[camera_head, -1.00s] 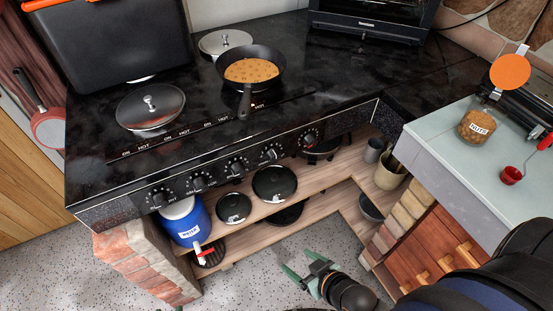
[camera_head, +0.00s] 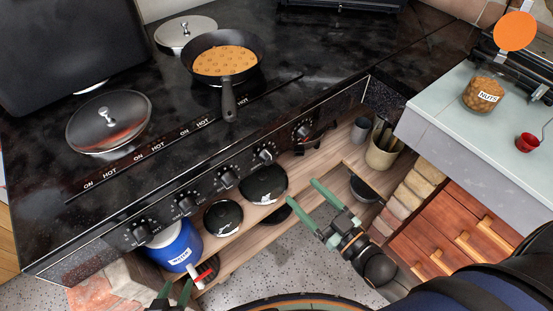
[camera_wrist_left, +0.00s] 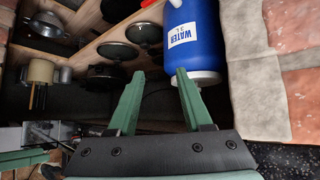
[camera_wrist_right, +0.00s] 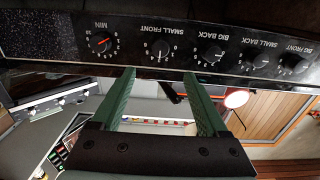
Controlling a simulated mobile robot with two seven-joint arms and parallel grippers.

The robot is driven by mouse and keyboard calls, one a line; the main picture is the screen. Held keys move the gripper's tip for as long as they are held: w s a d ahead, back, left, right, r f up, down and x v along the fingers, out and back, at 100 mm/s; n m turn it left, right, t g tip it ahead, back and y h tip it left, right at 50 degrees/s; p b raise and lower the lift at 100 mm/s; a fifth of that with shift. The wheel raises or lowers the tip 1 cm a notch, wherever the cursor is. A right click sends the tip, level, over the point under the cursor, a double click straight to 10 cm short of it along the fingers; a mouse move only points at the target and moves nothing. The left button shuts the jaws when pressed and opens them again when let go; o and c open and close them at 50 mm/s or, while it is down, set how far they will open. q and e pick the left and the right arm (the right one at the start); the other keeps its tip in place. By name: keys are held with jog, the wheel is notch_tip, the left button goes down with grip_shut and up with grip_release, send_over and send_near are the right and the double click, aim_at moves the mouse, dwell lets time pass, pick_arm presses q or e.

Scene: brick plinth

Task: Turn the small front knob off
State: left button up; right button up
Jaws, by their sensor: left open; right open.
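The small front knob (camera_head: 265,154) is a black dial on the stove's front panel, second from the right. In the right wrist view it (camera_wrist_right: 163,57) lies just beyond the fingertips, under upside-down "SMALL FRONT" lettering; its exact setting is too small to read. My right gripper (camera_head: 303,192) is open and empty, in front of and below the panel in the head view, apart from the knob; its fingers also show in the right wrist view (camera_wrist_right: 160,73). My left gripper (camera_head: 176,287) is open and empty at the bottom edge, near the blue water jug (camera_head: 175,246).
A pan (camera_head: 228,105) with brown food sits on the black stovetop. Two lidded spots (camera_head: 108,122) (camera_head: 185,34) are beside it. The timer knob (camera_head: 302,131) and big back knob (camera_head: 227,178) flank the small front knob. Shelves with pots lie below; a counter (camera_head: 440,115) stands right.

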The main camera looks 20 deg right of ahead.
aim_at(271, 159)
jog(key=x, duration=1.2)
jog(key=shift+s, duration=0.1)
jog(key=shift+c, duration=0.3)
grip_shut()
